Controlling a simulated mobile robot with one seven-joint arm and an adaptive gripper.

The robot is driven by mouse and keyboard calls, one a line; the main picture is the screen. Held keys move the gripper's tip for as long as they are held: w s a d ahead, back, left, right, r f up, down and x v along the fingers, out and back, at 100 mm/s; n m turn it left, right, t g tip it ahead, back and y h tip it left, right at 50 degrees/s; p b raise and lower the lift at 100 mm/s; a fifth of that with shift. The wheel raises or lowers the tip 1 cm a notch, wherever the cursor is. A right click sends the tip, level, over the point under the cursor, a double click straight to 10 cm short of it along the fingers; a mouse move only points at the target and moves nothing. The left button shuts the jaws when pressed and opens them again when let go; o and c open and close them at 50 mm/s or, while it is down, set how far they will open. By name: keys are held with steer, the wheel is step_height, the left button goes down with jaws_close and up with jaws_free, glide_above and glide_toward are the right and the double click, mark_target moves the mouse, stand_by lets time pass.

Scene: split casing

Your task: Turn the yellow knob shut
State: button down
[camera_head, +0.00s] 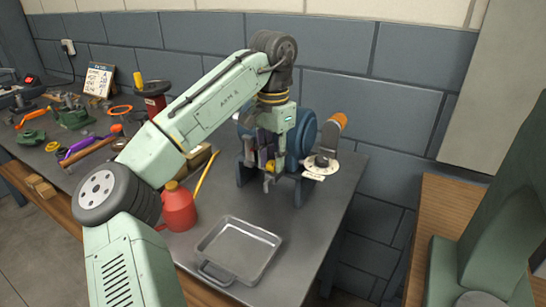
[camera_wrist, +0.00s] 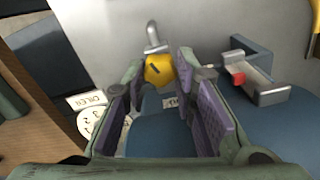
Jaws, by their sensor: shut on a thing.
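The yellow knob (camera_wrist: 158,70) sits near the top middle of the wrist view, with a dark mark on its face and a bent grey pipe beyond it. My gripper (camera_wrist: 160,72) has its purple-padded fingers on both sides of the knob and is shut on it. In the head view my gripper (camera_head: 268,174) reaches down from the arm to the front of the blue casing (camera_head: 299,142). The knob shows there only as a small yellow patch (camera_head: 270,166), partly hidden by the gripper.
A grey bracket with a red piece (camera_wrist: 238,78) is right of the knob. A metal tray (camera_head: 240,248) and red oil can (camera_head: 178,208) stand in front. Tools crowd the bench's left.

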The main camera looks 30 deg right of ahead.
mark_target(273, 163)
steer(key=c, duration=1.6)
jaws_free()
step_height(273, 163, up, 12)
steer(key=shift+r, duration=0.1)
